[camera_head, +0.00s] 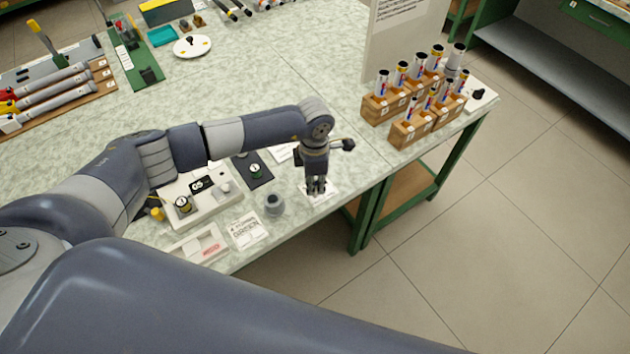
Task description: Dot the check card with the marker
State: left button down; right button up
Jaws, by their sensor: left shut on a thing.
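My left gripper (317,186) points straight down near the front edge of the table. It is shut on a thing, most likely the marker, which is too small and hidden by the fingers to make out. A white card (331,187), likely the check card, lies flat on the table directly below the fingertips and is partly covered by them. I cannot tell whether the marker tip touches it or whether it bears a dot. My right gripper is not in view.
A grey round cup (274,204) stands left of the gripper. A printed card (246,231) and a white tray (202,246) lie further left. Wooden blocks (411,133) with upright tubes stand at the right. The table's front edge is close to the gripper.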

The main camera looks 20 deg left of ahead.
pick_arm(q)
jog(key=shift+r+p, duration=1.6)
jog(key=shift+r, duration=0.85)
jog(key=shift+r+p, duration=0.9)
jog(key=shift+r, duration=0.7)
